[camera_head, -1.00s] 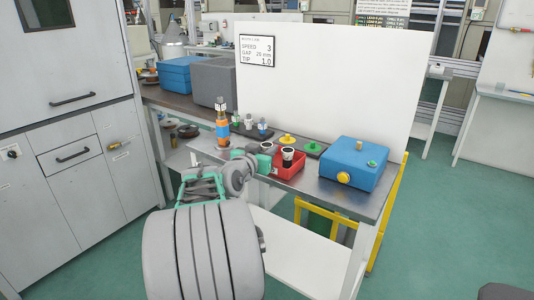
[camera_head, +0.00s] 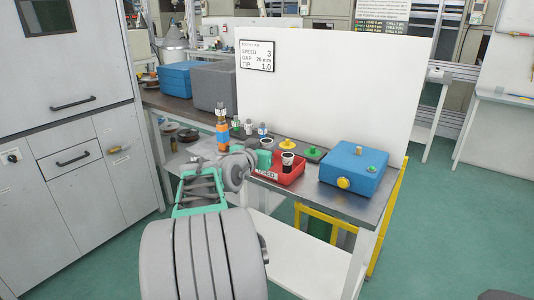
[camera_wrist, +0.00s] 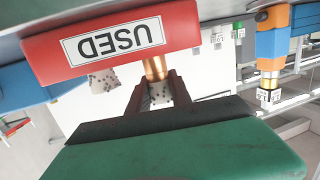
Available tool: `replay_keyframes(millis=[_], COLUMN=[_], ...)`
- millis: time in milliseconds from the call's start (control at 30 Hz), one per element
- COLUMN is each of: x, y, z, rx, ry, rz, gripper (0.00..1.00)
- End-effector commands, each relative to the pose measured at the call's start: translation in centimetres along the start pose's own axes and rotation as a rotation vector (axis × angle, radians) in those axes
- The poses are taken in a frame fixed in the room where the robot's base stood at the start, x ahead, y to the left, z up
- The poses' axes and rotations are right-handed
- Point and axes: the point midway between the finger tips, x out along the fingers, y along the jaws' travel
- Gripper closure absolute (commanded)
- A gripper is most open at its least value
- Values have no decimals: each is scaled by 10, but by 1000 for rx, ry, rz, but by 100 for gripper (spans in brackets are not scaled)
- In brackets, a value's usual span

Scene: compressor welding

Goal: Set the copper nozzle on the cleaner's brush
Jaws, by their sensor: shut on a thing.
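My gripper (camera_wrist: 157,88) is shut on a copper nozzle (camera_wrist: 155,67), which shows between the two dark fingers in the upside-down wrist view. A pale speckled piece sits at the nozzle's end. In the head view my green gripper (camera_head: 264,160) is at the left side of the red tray; the nozzle is hidden there. The blue box with a yellow knob (camera_head: 355,166), possibly the cleaner, stands at the right of the bench. I cannot clearly make out a brush.
The red tray (camera_wrist: 50,60), labelled USED, is close to the fingers. An orange and blue upright piece (camera_head: 222,136) stands at the left. Yellow (camera_head: 287,144) and green (camera_head: 313,153) knobbed pieces lie behind the tray. A white panel (camera_head: 340,85) closes the back.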

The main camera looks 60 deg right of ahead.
Motion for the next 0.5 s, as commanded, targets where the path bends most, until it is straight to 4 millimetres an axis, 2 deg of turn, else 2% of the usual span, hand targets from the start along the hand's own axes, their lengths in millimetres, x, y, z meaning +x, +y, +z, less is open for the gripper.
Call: replay_keyframes(millis=[33, 200, 400, 500], x=[-10, -51, -102, -118], y=[5, 28, 60, 70], z=[-14, -57, -73, -77], rx=[4, 6, 4, 3], ry=[7, 8, 6, 4], rz=[-1, -2, -1, -2], gripper=[100, 100, 100, 100])
